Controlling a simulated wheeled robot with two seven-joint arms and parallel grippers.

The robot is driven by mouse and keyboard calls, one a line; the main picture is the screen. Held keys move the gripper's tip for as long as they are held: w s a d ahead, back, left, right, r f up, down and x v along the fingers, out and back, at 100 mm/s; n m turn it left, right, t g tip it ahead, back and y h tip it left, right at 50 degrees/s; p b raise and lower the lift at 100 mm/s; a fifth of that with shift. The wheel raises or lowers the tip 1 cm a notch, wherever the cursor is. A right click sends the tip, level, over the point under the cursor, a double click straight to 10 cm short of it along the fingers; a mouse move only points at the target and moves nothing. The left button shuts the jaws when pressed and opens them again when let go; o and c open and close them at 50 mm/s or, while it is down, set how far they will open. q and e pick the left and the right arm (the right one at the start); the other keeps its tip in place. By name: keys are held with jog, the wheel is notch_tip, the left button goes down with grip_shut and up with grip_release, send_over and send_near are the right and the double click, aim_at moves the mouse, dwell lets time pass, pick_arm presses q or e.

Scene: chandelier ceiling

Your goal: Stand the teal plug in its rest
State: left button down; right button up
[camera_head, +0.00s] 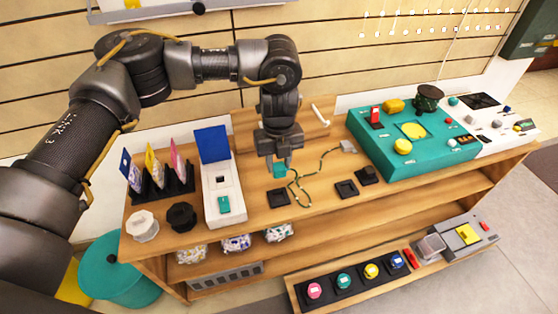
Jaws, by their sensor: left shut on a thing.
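My left gripper (282,163) points down over the wooden table and is shut on the teal plug (280,171). The plug hangs a little above the table, just behind a black square rest (278,199) in the picture. A gap seems to show between plug and rest. A dark, speckled cord (297,190) loops on the table at the plug's right and runs to a small grey block (348,146). Two other black square pieces, one flat (346,189) and one taller (367,175), stand farther right. The gripper hides part of the plug. My right gripper is out of view.
A white stand with a blue panel (213,144) and a rack of coloured cards (160,183) stand left. White (142,226) and black (181,217) knobs stand in front. A teal console (390,160) fills the right. A white-handled board (300,128) stands behind.

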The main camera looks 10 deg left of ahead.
aim_at(279, 173)
pick_arm(q)
jog(key=shift+f, duration=0.1)
